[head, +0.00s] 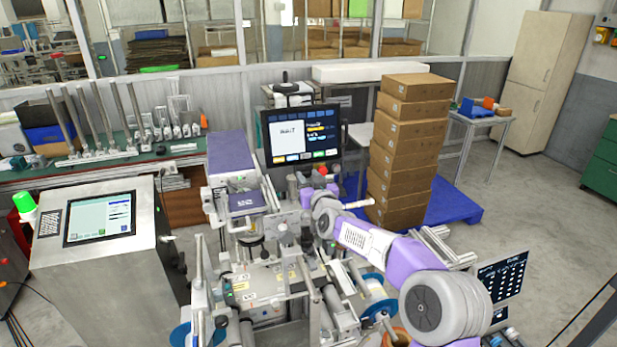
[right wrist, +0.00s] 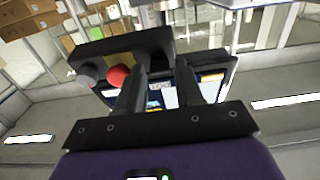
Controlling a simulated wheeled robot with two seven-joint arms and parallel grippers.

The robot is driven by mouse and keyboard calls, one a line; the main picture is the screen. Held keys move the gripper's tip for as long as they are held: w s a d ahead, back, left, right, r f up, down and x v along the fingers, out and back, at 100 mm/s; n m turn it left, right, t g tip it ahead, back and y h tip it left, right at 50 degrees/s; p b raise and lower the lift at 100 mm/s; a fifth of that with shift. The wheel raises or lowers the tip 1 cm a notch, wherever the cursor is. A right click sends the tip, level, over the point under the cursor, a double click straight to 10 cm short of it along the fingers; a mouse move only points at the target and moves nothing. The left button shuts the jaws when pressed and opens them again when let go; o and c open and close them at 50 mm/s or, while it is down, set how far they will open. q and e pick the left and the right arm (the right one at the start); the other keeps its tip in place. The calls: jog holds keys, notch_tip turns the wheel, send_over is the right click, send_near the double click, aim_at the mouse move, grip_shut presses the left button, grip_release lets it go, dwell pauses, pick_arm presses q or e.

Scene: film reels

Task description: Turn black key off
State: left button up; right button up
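A dark control box (right wrist: 125,48) shows in the right wrist view, just beyond my fingers. It carries a red button (right wrist: 117,76), a dark round knob (right wrist: 88,76) that may be the black key, and a green part (right wrist: 97,33). The red button also shows below the monitor in the head view (head: 323,170). The knob's turned position cannot be read. My right gripper (right wrist: 160,68) is open, with a gap between its fingers and nothing seen held. In the head view it is by the box, small and partly hidden. My left gripper is not in view.
A monitor (head: 301,134) stands behind the box. The labelling machine's rollers and rails (head: 275,275) crowd the space below. A tall stack of cartons (head: 408,150) stands at right on a blue pallet (head: 455,202). A cabinet with a touchscreen (head: 100,218) is at left.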

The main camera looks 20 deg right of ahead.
jog(key=shift+w+f, duration=0.1)
jog(key=shift+w, duration=0.1)
grip_shut()
